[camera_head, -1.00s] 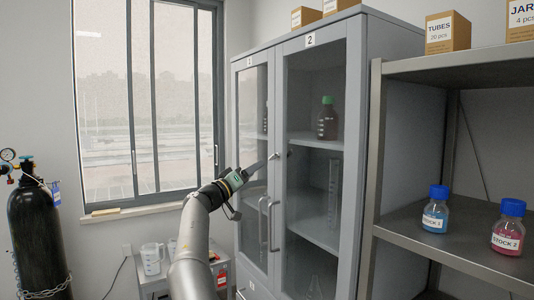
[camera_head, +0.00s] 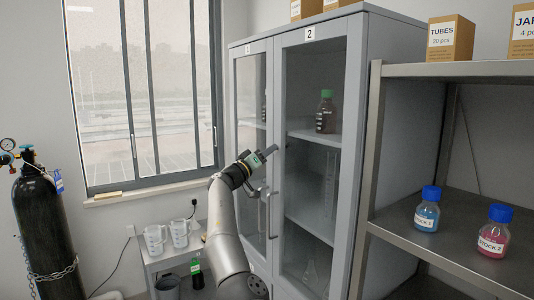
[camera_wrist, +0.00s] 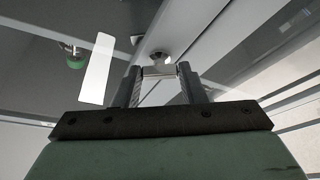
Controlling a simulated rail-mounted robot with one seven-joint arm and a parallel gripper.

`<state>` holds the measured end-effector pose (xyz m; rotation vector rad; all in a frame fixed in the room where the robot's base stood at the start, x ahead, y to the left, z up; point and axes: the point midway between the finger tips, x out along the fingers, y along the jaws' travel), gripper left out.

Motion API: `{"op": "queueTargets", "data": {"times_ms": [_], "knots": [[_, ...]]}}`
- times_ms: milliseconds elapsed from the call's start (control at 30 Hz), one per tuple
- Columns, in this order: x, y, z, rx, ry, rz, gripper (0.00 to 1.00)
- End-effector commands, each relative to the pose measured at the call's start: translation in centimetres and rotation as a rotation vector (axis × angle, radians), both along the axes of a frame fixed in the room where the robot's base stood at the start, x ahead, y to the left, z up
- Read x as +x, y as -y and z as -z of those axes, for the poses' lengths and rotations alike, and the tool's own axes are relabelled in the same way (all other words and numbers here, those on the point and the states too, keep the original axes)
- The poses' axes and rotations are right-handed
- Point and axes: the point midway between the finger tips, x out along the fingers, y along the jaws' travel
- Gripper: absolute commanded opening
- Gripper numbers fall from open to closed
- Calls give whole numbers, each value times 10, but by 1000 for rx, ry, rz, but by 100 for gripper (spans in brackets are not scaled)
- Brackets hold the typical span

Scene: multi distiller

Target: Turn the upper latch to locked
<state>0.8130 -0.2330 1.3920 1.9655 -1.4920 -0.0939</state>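The cabinet (camera_head: 363,100) has two glass doors, the right one marked 2. My gripper (camera_head: 272,150) is at the frame where the doors meet, above the door handles (camera_head: 268,215). In the head view its tip hides the latch area. In the wrist view the upper latch shows as a dark round base (camera_wrist: 158,56) with a small silver bar (camera_wrist: 158,72). My gripper's fingers (camera_wrist: 160,82) stand on both sides of the bar, with a gap between them. The bar spans that gap at the fingertips; I cannot tell whether they press on it.
A brown bottle with a green cap (camera_head: 326,115) stands behind the right door. A metal shelf (camera_head: 470,245) with blue and pink stock bottles is at the right. A low table (camera_head: 165,258) with beakers stands left of my arm. A dark gas cylinder (camera_head: 45,225) is at far left.

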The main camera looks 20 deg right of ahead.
Motion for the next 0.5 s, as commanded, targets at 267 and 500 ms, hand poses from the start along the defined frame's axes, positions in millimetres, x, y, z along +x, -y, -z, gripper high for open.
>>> {"op": "queueTargets", "data": {"times_ms": [267,500], "knots": [[0,0,0,-1,-4,1,14],[-1,-1,0,-10,-65,-1,14]]}}
